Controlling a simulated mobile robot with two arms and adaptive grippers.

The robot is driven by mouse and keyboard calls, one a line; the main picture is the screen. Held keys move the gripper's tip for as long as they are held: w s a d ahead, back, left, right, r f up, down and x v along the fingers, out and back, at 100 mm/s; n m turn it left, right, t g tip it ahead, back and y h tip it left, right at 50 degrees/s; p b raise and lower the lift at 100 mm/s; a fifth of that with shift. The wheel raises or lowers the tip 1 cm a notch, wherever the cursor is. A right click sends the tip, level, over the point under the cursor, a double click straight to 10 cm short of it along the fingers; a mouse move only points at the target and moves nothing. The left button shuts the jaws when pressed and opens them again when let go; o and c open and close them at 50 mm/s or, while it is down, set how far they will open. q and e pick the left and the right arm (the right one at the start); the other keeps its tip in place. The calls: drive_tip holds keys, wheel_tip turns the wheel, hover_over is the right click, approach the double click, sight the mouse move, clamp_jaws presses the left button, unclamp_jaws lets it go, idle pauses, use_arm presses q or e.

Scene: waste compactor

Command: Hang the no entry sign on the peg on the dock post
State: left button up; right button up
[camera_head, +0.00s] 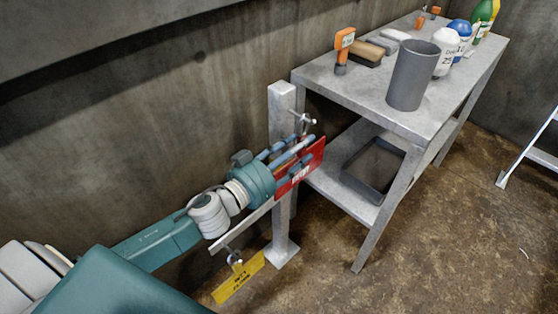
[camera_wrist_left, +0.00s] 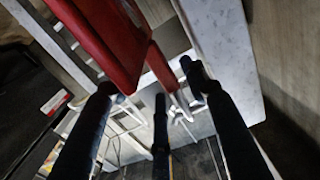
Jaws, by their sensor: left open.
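The red no entry sign (camera_head: 312,158) with a white label is beside the upper part of the grey dock post (camera_head: 282,97). It also shows at the upper left of the left wrist view (camera_wrist_left: 108,38). A metal peg (camera_head: 304,122) sticks out near the post top, just above the sign. My left gripper (camera_head: 300,146) is open, its fingers along the sign's upper edge and partly covering it. In the left wrist view, prongs (camera_wrist_left: 180,106) show between the dark fingers. I cannot tell whether the sign is on the peg. My right gripper is not in view.
A yellow tag (camera_head: 238,280) hangs from a ring on a flat bar (camera_head: 240,228) below my arm. A grey workbench (camera_head: 440,122) with a cup (camera_head: 412,78), an orange tool (camera_head: 344,45) and bottles stands right of the post. A ladder (camera_head: 535,150) is at the right edge.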

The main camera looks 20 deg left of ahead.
use_arm(q)
drive_tip(key=v, duration=0.9)
drive_tip(key=shift+s, duration=0.35)
drive_tip(key=shift+a+r, duration=0.1)
